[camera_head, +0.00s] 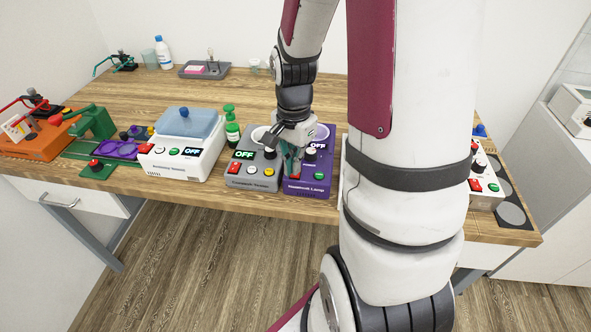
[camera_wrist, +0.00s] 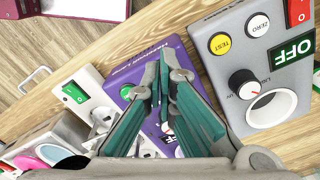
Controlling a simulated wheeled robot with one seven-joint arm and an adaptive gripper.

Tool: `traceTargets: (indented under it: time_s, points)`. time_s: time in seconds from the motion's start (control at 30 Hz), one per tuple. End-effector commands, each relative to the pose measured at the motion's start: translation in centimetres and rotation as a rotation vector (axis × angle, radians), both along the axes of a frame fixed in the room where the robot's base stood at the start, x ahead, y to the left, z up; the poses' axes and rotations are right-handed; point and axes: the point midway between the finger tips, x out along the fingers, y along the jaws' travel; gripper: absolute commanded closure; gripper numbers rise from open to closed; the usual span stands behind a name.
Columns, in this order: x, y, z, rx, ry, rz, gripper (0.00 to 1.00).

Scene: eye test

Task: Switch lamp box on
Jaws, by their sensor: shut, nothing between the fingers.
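The lamp box (camera_head: 305,188) is a purple box with a label on its front, near the table's front edge. Its display (camera_head: 320,146) reads OFF. A dark knob (camera_head: 311,154) and a green button (camera_head: 318,176) show on its top; the green button also shows in the wrist view (camera_wrist: 127,92). A red control (camera_head: 293,172) at its left is partly covered by my gripper (camera_head: 291,166). My gripper is shut and empty, its tips low over the left front of the box. In the wrist view, the gripper (camera_wrist: 160,60) covers the middle of the lamp box (camera_wrist: 117,78); contact cannot be told.
A grey box (camera_head: 245,181) with an OFF display stands close left of the lamp box. Another white box (camera_head: 485,190) is right, partly behind my arm.

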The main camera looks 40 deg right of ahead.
Motion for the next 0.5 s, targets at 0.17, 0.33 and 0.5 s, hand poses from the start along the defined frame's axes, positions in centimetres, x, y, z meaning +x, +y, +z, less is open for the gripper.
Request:
traceTargets:
  time_s: [0.17, 0.33, 0.5]
  points:
    - [0.01, 0.01, -0.30, 0.000, 0.000, 0.000, 1.00]
    - [0.02, 0.01, -0.54, 0.000, 0.000, 0.000, 1.00]
    - [0.03, 0.01, -0.77, 0.000, 0.000, 0.000, 1.00]
